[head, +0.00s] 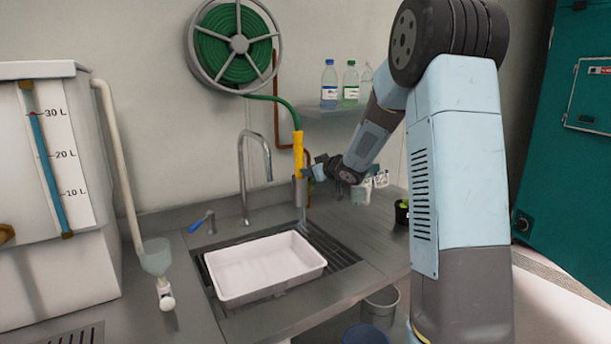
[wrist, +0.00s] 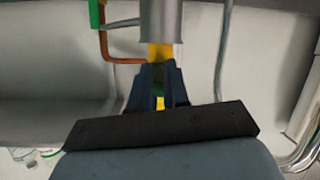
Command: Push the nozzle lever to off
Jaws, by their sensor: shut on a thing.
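The hose nozzle (head: 299,152) has a yellow body and a grey lower end, and hangs upright at the end of the green hose. A pale bluish streak (head: 302,217) shows below it, like water. My gripper (head: 307,173) reaches it from the right and is shut on it. In the wrist view my gripper's fingers (wrist: 156,82) close around a narrow yellow part of the nozzle, with the grey part (wrist: 160,20) beyond. I cannot make out the nozzle lever or its position; the fingers hide much of that area.
A white tray (head: 223,284) sits over the sink grating below and left of the nozzle. A curved metal faucet (head: 242,170) and a blue-handled tap (head: 197,225) stand left. The hose reel (head: 192,50) hangs above. Bottles (head: 329,85) stand on a shelf behind my arm.

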